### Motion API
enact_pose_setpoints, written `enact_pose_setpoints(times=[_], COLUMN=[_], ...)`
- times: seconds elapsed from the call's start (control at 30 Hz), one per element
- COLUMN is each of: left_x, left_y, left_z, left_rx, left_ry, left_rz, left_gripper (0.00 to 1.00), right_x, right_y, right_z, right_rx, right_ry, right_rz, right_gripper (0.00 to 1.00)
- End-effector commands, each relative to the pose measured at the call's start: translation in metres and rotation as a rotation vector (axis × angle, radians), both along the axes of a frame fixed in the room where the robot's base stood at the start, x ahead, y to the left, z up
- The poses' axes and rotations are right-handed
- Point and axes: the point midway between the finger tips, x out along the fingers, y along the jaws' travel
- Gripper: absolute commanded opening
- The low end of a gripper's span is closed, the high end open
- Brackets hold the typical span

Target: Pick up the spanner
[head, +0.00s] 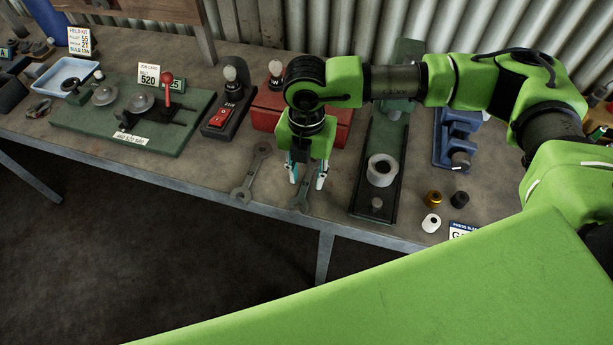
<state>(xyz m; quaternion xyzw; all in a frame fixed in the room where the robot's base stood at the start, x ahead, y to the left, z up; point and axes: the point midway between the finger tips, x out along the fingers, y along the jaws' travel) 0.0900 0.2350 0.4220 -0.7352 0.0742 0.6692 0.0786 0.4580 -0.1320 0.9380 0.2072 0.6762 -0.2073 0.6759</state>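A grey spanner (250,178) lies flat near the front edge of the workbench. A second grey spanner-like tool (301,203) lies just right of it, its far part hidden by my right gripper. My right gripper (307,179) points down over this second tool with its two fingers apart, one on each side. I cannot tell whether the fingertips touch the tool or the bench. My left gripper is not in view.
The workbench (205,180) holds a green board (75,125) with a red-knobbed lever, a red box (262,112), a dark tray (362,205) with a white roll (381,170), and a blue holder (447,150). Small round parts (432,222) stand at the right front.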

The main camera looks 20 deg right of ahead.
Motion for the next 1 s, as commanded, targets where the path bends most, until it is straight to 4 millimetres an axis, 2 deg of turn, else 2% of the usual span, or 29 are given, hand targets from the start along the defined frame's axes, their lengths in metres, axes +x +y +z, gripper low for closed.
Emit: enact_pose_setpoints(times=[0.27, 0.4, 0.77, 1.0], left_x=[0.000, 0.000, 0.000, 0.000], left_y=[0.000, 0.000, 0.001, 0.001], left_z=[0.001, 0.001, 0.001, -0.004], left_rx=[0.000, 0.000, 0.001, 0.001], left_ry=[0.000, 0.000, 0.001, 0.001], left_rz=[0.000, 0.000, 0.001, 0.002], left_gripper=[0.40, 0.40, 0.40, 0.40], right_x=[0.000, 0.000, 0.001, 0.001], right_y=[0.000, 0.000, 0.000, 0.001], right_z=[-0.005, -0.005, -0.004, 0.012], right_rx=[0.000, 0.000, 0.001, 0.002], right_ry=[-0.001, -0.001, -0.002, -0.005], right_rz=[0.000, 0.000, 0.001, 0.001], right_gripper=[0.32, 0.00, 0.00, 0.00])
